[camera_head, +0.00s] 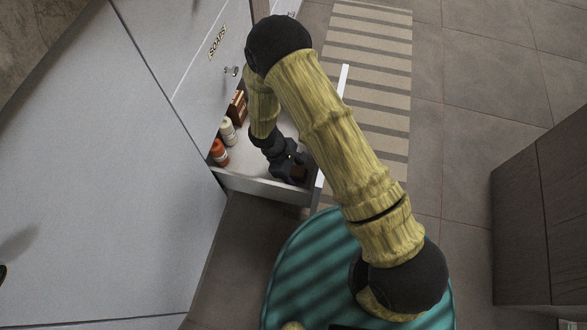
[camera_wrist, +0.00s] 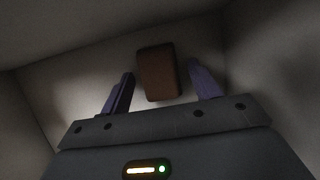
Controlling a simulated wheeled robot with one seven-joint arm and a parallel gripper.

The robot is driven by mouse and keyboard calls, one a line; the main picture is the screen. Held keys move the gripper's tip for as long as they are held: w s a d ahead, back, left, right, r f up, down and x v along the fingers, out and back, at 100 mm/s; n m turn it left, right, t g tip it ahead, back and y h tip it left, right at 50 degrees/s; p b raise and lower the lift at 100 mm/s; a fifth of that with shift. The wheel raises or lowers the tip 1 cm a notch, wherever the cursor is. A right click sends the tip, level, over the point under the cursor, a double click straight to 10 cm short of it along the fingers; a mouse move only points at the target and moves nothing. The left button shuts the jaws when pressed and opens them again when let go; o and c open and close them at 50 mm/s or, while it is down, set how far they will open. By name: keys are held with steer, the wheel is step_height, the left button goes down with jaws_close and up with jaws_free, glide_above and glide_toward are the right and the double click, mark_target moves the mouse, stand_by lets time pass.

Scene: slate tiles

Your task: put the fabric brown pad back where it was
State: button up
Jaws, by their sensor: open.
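The brown pad (camera_wrist: 158,74) shows in the wrist view as a small rounded brown block on the pale floor of a drawer. In the head view a small brown patch at my gripper's tip (camera_head: 299,174) appears to be the same pad, mostly hidden by the gripper. My gripper (camera_wrist: 158,92) is open, with one finger on each side of the pad. I cannot tell whether the fingers touch it; gaps show on both sides. In the head view my gripper reaches down into the open drawer (camera_head: 262,185).
In the drawer's left part stand an orange-red bottle (camera_head: 219,152), a cream bottle (camera_head: 228,131) and a brown box (camera_head: 237,107). The drawer walls are close around my gripper. A cabinet front marked SOAPS (camera_head: 217,42) rises behind. A striped rug (camera_head: 370,60) lies on the floor beyond.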

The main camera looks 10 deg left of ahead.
steer(key=p+v, duration=0.7)
steer(key=v, duration=0.5)
steer(key=shift+r+p, duration=0.2)
steer(key=shift+p, duration=0.15)
stand_by(0.4)
steer(key=w+d+r+m+y, duration=0.1)
steer(key=d+r+m, duration=0.1)
steer(key=d+r, duration=0.2)
steer(key=w+d+r+m+y, duration=0.1)
steer(key=w+d+r+m, duration=0.1)
steer(key=d+r, duration=0.3)
steer(key=w+d+r+m+y, duration=0.1)
steer(key=d+r+m, duration=0.3)
steer(key=r, duration=0.4)
steer(key=shift+w+d, duration=0.25)
steer(key=shift+d, duration=0.4)
steer(key=s+d+r+m+t+y, duration=0.1)
steer(key=s+d+r+m+t, duration=0.2)
steer(key=s+d+r+m, duration=0.3)
steer(key=d+r+m, duration=0.3)
steer(key=d+r, duration=0.1)
steer(key=d, duration=0.2)
steer(key=shift+d+r+y, duration=0.2)
steer(key=shift+d+y, duration=0.1)
steer(key=shift+d, duration=0.1)
